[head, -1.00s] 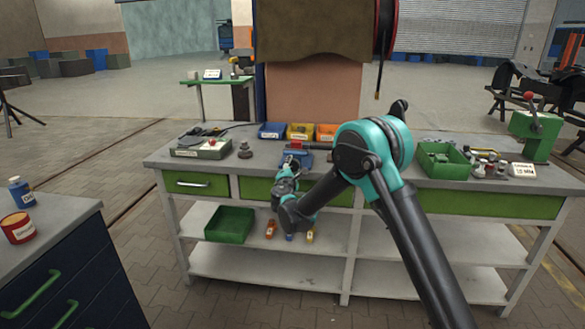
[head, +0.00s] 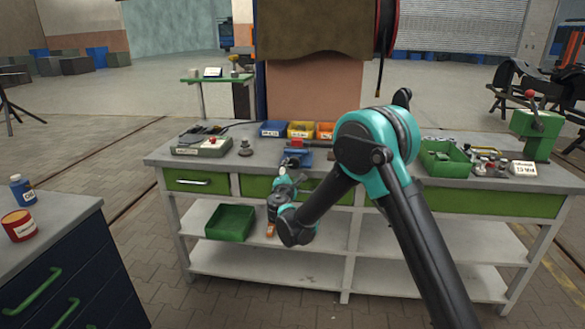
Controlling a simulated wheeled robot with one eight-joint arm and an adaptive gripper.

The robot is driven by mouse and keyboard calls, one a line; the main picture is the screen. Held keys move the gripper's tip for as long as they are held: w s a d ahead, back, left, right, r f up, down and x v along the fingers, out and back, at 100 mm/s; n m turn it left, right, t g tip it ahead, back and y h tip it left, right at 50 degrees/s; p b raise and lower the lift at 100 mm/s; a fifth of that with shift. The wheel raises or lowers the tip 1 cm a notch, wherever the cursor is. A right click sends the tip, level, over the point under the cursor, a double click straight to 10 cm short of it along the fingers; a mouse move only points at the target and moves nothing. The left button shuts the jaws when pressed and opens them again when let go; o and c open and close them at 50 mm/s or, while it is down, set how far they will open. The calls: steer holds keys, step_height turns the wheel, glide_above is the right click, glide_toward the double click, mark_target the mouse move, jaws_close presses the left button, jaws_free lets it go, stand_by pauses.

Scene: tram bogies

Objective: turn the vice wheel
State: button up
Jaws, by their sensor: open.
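A blue vice (head: 297,156) with a red part on top stands on the grey bench top near the middle, behind my arm. Its wheel cannot be made out; the vice's front is partly covered. My gripper (head: 291,163) is at the vice's front, small and dark in this view. It is open. Whether it touches the vice or sits around the wheel cannot be told.
The workbench (head: 372,221) has green drawers and open shelves below. A green crate (head: 230,222) sits on the upper shelf. Blue, yellow and orange bins (head: 300,130) stand behind the vice. A grey box (head: 203,146) stands left, a green tray (head: 443,160) right.

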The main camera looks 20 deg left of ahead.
steer(key=v, duration=0.5)
steer(key=shift+s, duration=0.35)
steer(key=n, duration=1)
glide_toward(293, 164)
steer(key=x, duration=1)
steer(key=shift+w, duration=0.2)
steer(key=shift+c, duration=0.5)
steer(key=c, duration=1.1)
steer(key=shift+o, duration=0.2)
